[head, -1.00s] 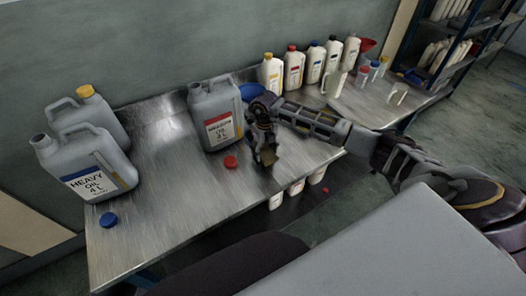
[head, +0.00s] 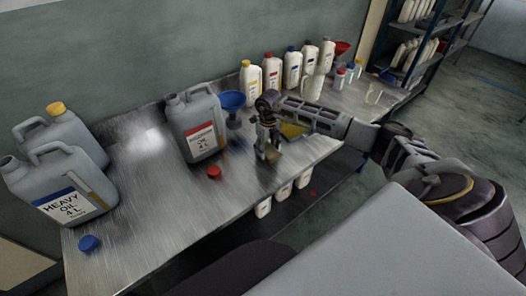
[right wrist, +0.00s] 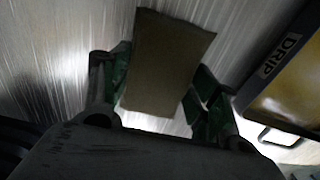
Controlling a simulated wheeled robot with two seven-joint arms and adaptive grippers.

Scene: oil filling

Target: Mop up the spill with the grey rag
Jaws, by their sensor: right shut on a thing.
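My right gripper (head: 268,155) is over the metal table (head: 150,205), to the right of the red cap (head: 214,172) and the grey oil jug (head: 195,125). In the right wrist view the green-padded fingers (right wrist: 158,85) are shut on a flat grey-brown piece, the grey rag (right wrist: 168,60), which sticks out beyond the fingertips. I cannot tell whether the rag touches the table. No spill can be made out clearly; the bright patches on the metal look like glare. My left gripper is not in view.
A yellow drip tray marked DRIP (right wrist: 285,75) lies close beside the right gripper. A blue funnel (head: 232,103) stands behind it. The heavy oil jug (head: 62,185) and a blue cap (head: 88,243) are at the left. Several bottles (head: 273,72) line the back.

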